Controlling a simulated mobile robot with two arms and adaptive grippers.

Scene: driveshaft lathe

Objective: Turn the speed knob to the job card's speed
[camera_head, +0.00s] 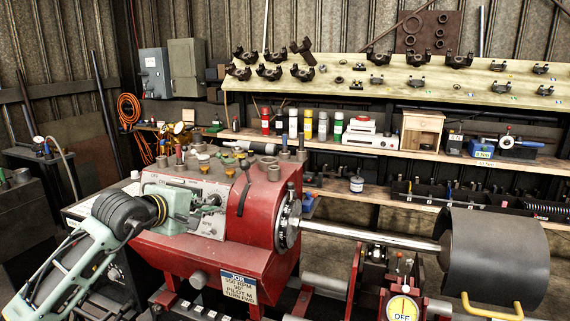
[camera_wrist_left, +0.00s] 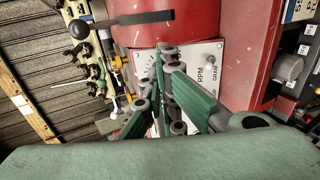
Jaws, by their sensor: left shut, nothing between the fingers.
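The white control panel (camera_head: 205,191) is on the front of the red lathe headstock (camera_head: 262,208). In the left wrist view the panel (camera_wrist_left: 207,60) shows RPM lettering and dial marks. My left gripper (camera_head: 213,203) is at the panel face, its fingers shut with nothing between them. In the left wrist view its fingertips (camera_wrist_left: 164,48) lie over the dial area. The speed knob is hidden behind the fingers, and I cannot tell whether they touch it. The job card (camera_head: 238,287) hangs low on the headstock front and appears to read 550 RPM. My right gripper is out of view.
A long shiny shaft (camera_head: 370,239) runs from the chuck (camera_head: 288,224) to a dark cylinder (camera_head: 497,255). A black-knobbed lever (camera_wrist_left: 135,20) stands near the fingers. Several small items stand on the headstock top.

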